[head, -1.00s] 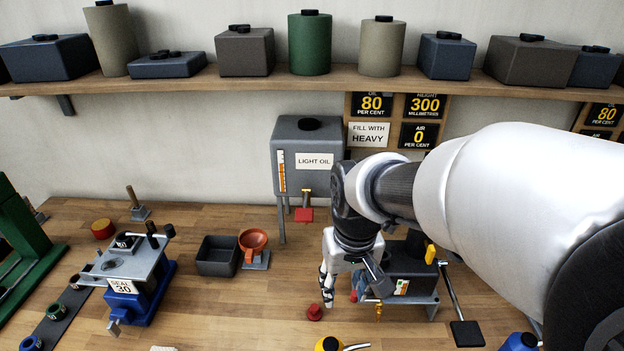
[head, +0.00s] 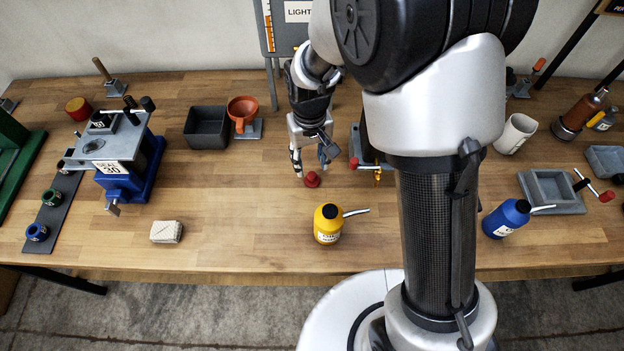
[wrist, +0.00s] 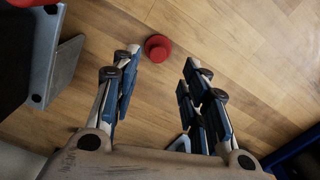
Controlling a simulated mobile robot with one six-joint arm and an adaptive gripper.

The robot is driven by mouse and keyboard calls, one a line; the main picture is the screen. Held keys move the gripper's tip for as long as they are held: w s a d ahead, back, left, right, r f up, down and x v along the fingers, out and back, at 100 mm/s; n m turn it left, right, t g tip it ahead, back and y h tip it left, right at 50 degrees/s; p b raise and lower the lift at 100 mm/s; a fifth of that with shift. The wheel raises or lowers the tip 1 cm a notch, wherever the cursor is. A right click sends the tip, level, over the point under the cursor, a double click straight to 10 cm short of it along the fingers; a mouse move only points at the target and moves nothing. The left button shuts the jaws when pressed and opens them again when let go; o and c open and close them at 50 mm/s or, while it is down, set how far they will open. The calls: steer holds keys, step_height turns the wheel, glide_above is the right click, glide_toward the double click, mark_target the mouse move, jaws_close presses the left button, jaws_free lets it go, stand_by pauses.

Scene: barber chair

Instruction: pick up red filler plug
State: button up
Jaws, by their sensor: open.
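The red filler plug (head: 312,180) stands on the wooden bench, a small red knob with a wider round base. In the wrist view the plug (wrist: 158,47) lies just beyond the fingertips, between their lines and nearer the left finger. My gripper (head: 312,163) points down just behind the plug in the head view, its fingers spread to either side. The wrist view also shows my gripper (wrist: 160,66) open, with nothing between the fingers. Whether the fingertips are level with the plug is unclear.
A yellow oil can (head: 328,226) with a spout stands in front of the plug. A dark device with a red knob (head: 354,163) is close on the right, partly hidden by my arm. A dark open bin (head: 206,128) and orange funnel (head: 242,110) stand behind left. Bench left of the plug is clear.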

mark_target(312, 174)
steer(key=f+b, duration=0.2)
steer(key=f, duration=0.4)
steer(key=shift+d+f, duration=0.2)
steer(key=shift+r, duration=0.1)
jaws_close()
steer(key=shift+r, duration=0.1)
stand_by(0.3)
